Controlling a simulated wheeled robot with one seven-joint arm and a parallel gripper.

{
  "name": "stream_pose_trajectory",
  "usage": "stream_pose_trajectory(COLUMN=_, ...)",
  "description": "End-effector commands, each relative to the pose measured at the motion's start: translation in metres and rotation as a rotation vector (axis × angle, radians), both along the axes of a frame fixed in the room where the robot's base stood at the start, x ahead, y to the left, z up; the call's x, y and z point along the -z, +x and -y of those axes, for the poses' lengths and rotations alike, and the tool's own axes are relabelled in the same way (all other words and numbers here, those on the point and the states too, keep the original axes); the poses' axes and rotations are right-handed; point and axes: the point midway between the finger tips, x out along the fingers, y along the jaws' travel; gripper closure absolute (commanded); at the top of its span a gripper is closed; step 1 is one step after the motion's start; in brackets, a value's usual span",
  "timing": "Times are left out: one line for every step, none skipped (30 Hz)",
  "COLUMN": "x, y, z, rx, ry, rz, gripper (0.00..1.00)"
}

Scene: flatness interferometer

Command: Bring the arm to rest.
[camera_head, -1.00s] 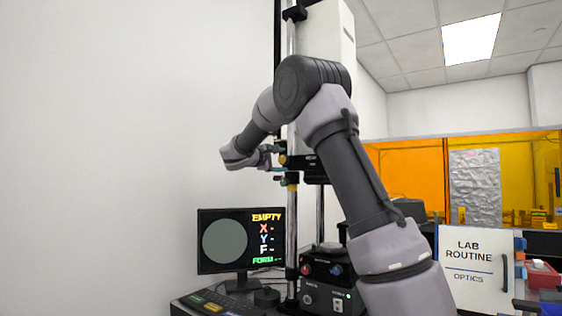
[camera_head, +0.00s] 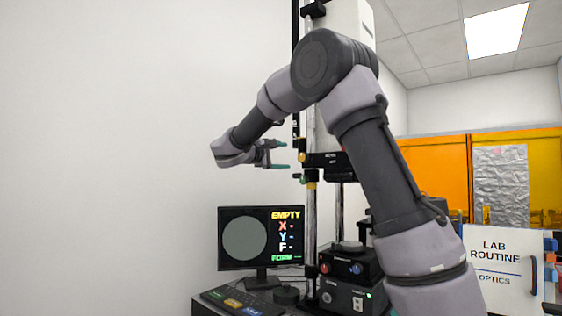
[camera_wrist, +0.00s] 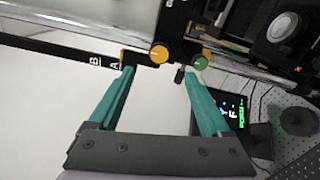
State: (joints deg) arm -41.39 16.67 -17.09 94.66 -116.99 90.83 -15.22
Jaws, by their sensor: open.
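My arm is bent at the elbow in the head view, with my gripper (camera_head: 280,154) stretched out to the right toward the interferometer column (camera_head: 311,215). In the wrist view my gripper (camera_wrist: 160,70) shows two teal fingers spread apart with nothing between them. Past the fingertips are a yellow knob (camera_wrist: 159,53) and a green knob (camera_wrist: 200,63) on the instrument. I cannot tell how far the tips are from the knobs.
A monitor (camera_head: 243,238) reading EMPTY stands below my gripper, with a keyboard (camera_head: 243,301) in front. A black control box (camera_head: 350,267) stands at the column's foot. A LAB ROUTINE sign (camera_head: 494,255) is at right. Open space lies left, before the wall.

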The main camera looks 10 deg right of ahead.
Motion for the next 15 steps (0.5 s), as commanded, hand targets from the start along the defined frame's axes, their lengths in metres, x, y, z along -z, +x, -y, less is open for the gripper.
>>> stream_pose_trajectory(x=0.000, y=0.000, z=0.000, rx=0.000, ry=0.000, rz=0.000, gripper=0.19)
stream_pose_trajectory(x=0.000, y=0.000, z=0.000, rx=0.000, ry=0.000, rz=0.000, gripper=0.19)
stream_pose_trajectory(x=0.000, y=0.000, z=0.000, rx=0.000, ry=0.000, rz=0.000, gripper=0.19)
stream_pose_trajectory(x=0.000, y=0.000, z=0.000, rx=0.000, ry=0.000, rz=0.000, gripper=0.19)
stream_pose_trajectory(x=0.000, y=0.000, z=0.001, rx=0.000, ry=0.001, rz=0.000, gripper=0.19)
stream_pose_trajectory(x=0.001, y=-0.001, z=0.003, rx=0.003, ry=0.008, rz=-0.002, gripper=0.19)
stream_pose_trajectory(x=0.002, y=-0.003, z=0.006, rx=0.007, ry=0.018, rz=-0.006, gripper=0.19)
stream_pose_trajectory(x=0.004, y=-0.005, z=0.011, rx=0.013, ry=0.035, rz=-0.012, gripper=0.19)
stream_pose_trajectory(x=0.007, y=-0.011, z=0.021, rx=0.023, ry=0.071, rz=-0.023, gripper=0.19)
stream_pose_trajectory(x=0.012, y=-0.017, z=0.031, rx=0.035, ry=0.107, rz=-0.035, gripper=0.19)
stream_pose_trajectory(x=0.016, y=-0.025, z=0.043, rx=0.049, ry=0.152, rz=-0.047, gripper=0.19)
stream_pose_trajectory(x=0.026, y=-0.039, z=0.060, rx=0.072, ry=0.228, rz=-0.068, gripper=0.19)
stream_pose_trajectory(x=0.034, y=-0.052, z=0.073, rx=0.089, ry=0.294, rz=-0.085, gripper=0.19)
stream_pose_trajectory(x=0.043, y=-0.066, z=0.085, rx=0.107, ry=0.366, rz=-0.100, gripper=0.19)
stream_pose_trajectory(x=0.056, y=-0.087, z=0.099, rx=0.132, ry=0.468, rz=-0.116, gripper=0.19)
